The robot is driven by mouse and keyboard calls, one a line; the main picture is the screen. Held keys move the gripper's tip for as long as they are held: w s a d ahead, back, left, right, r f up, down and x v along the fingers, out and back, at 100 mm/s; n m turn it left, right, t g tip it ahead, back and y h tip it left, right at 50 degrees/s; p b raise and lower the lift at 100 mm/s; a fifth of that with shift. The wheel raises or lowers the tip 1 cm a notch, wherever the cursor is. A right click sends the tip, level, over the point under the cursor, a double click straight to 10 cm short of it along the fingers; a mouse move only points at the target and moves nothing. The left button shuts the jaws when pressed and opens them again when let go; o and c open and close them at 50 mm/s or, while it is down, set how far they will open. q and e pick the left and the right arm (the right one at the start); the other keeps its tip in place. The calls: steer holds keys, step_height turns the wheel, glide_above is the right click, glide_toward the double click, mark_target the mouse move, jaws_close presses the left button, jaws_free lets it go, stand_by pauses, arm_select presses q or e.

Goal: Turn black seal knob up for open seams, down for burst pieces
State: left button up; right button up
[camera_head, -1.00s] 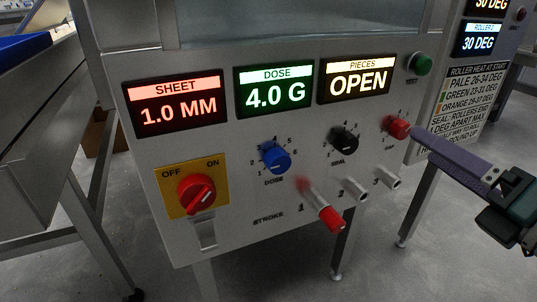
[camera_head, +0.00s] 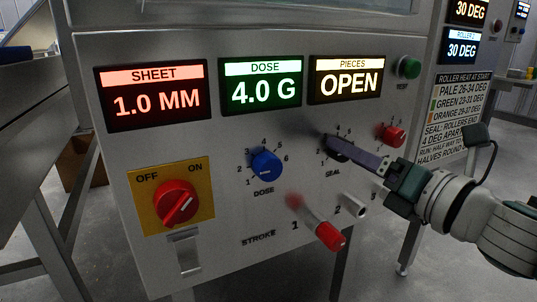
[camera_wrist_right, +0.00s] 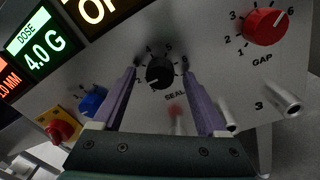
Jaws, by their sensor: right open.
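The black seal knob (camera_wrist_right: 160,73) sits on the grey panel, between the two fingers of my right gripper (camera_wrist_right: 160,80) in the right wrist view. The fingers are open, one on each side, with visible gaps to the knob. In the head view my right gripper (camera_head: 340,146) reaches in from the right and partly covers the knob (camera_head: 336,154). The pieces display (camera_head: 349,80) reads OPEN. My left gripper is not in view.
The red gap knob (camera_head: 392,136) is right of the seal knob, and the blue dose knob (camera_head: 266,164) is left. Stroke pegs stick out below, one with a red handle (camera_head: 330,236). A green button (camera_head: 409,67) is above right. A red on-off switch (camera_head: 177,203) sits lower left.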

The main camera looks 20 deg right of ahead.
steer(key=shift+w, duration=0.15)
steer(key=shift+c, duration=0.3)
jaws_close()
stand_by(0.3)
